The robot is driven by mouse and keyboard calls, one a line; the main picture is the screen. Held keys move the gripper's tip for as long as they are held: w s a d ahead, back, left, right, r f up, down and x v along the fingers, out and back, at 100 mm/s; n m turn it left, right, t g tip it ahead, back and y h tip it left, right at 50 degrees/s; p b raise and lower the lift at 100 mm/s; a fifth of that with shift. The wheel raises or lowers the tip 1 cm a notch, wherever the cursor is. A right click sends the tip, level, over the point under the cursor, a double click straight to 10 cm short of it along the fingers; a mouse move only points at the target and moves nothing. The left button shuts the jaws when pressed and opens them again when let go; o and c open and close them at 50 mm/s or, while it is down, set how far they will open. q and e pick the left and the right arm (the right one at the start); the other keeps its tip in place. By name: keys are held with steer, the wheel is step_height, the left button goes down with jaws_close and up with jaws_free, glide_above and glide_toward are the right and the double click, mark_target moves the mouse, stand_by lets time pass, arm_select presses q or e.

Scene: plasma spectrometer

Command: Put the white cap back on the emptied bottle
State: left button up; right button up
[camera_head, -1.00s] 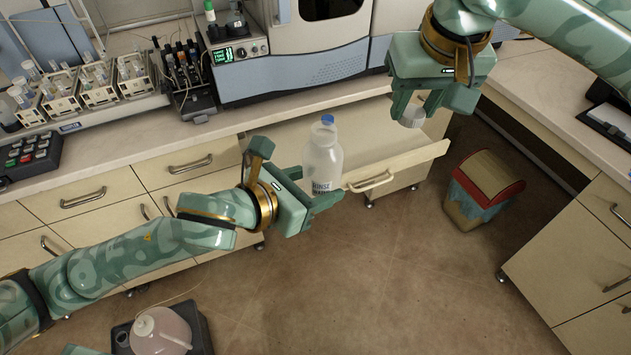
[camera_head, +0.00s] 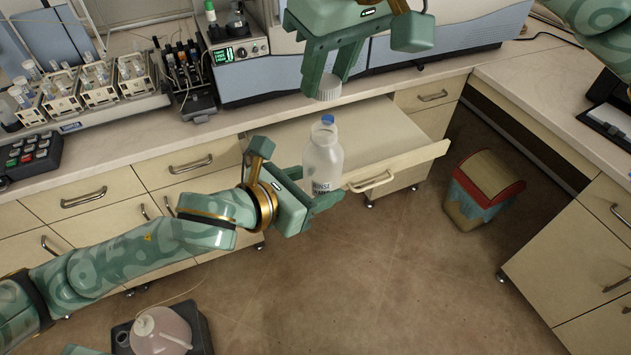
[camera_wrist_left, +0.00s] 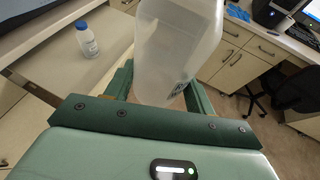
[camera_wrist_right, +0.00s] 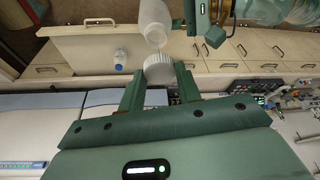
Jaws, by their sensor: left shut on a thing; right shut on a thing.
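The emptied bottle (camera_head: 322,168) is translucent white with a "RINSE" label, held upright in my left gripper (camera_head: 318,200), in front of the open drawer. It fills the upper middle of the left wrist view (camera_wrist_left: 178,45). The white ribbed cap (camera_head: 327,90) is between the fingertips of my right gripper (camera_head: 328,80), above the bottle and apart from it in the head view. In the right wrist view the cap (camera_wrist_right: 158,70) appears close to the bottle's open mouth (camera_wrist_right: 155,36); whether they touch is unclear.
A small blue-capped bottle stands in the open drawer (camera_head: 395,160), seen in the left wrist view (camera_wrist_left: 87,40); its blue cap (camera_head: 328,119) shows behind the held bottle's neck. The spectrometer (camera_head: 400,55) stands behind. A waste bin (camera_head: 485,190) stands on the floor at right.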

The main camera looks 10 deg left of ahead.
mark_target(324, 127)
steer(key=shift+f, duration=1.95)
steer(key=shift+f, duration=0.85)
steer(key=shift+f, duration=0.5)
